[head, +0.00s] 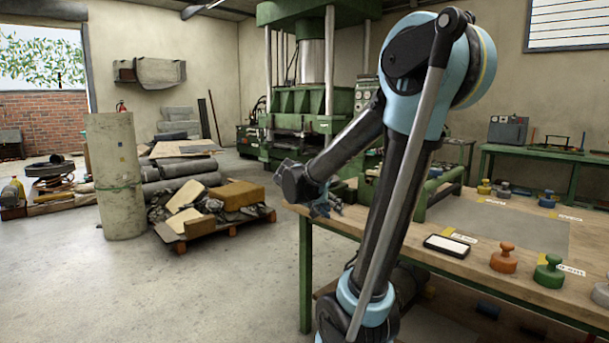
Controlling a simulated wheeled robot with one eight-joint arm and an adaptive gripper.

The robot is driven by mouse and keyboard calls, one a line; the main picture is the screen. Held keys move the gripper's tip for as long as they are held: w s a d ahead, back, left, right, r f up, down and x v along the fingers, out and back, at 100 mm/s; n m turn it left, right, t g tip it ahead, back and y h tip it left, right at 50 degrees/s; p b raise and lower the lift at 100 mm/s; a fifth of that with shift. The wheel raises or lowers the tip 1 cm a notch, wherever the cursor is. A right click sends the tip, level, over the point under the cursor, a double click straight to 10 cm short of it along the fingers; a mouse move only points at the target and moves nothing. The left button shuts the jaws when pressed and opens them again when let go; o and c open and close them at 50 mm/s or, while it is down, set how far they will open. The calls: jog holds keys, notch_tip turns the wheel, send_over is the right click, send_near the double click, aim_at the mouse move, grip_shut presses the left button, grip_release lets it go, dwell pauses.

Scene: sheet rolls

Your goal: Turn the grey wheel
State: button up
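My gripper (325,205) is at the left end of the workbench (470,225), low near its edge and in front of the green press. Its fingers are small and dark here, and I cannot tell whether they are open or shut. A green machine with roll-like bars (438,187) stands on the bench, partly hidden behind my arm. I cannot make out a grey wheel for certain; it may be hidden behind my arm.
An orange knobbed piece (503,259), a green one (549,272) and a black-framed pad (450,245) lie along the bench front. A large green press (318,105) stands behind. A pallet of scrap (215,227) is left; open floor lies in front.

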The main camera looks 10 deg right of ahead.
jog(key=w+a+r+m+t+h, duration=0.2)
jog(key=w+a+r+t, duration=0.15)
jog(key=w+a, duration=0.5)
jog(key=w+a+r+m+t+h, duration=0.2)
jog(key=w+a+r+t, duration=0.15)
jog(key=w+a, duration=0.55)
jog(key=x, duration=1.2)
jog(key=f+x, duration=0.1)
jog(key=x, duration=0.6)
jog(key=shift+w+a, duration=0.1)
jog(key=shift+a, duration=0.05)
grip_shut()
